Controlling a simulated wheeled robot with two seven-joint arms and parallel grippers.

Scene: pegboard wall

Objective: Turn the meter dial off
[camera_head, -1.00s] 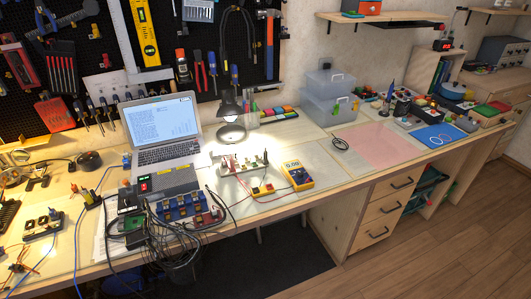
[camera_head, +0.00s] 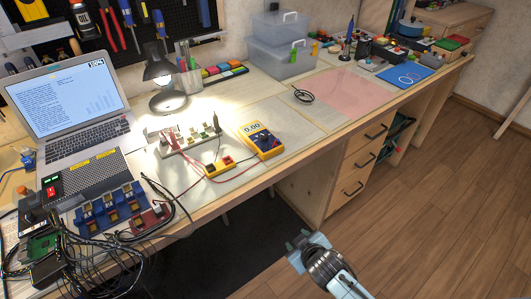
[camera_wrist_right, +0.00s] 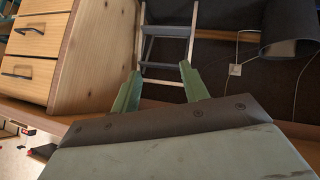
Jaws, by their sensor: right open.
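The yellow multimeter (camera_head: 260,140) lies on the workbench, right of the lit lamp. Its display reads about 0.00, and its dark round dial (camera_head: 264,143) faces up; the pointer setting is too small to read. My right gripper (camera_head: 302,243) is in front of the bench, over the floor, below and apart from the meter. In the right wrist view its two green fingers (camera_wrist_right: 160,82) are spread with nothing between them. My left gripper is not in view.
Red test leads run from the meter to a small yellow-red box (camera_head: 219,167) and a component board (camera_head: 188,138). The desk lamp (camera_head: 160,78) and laptop (camera_head: 68,110) stand left. Drawers (camera_head: 352,165) are under the bench. A pink mat (camera_head: 345,92) lies clear to the right.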

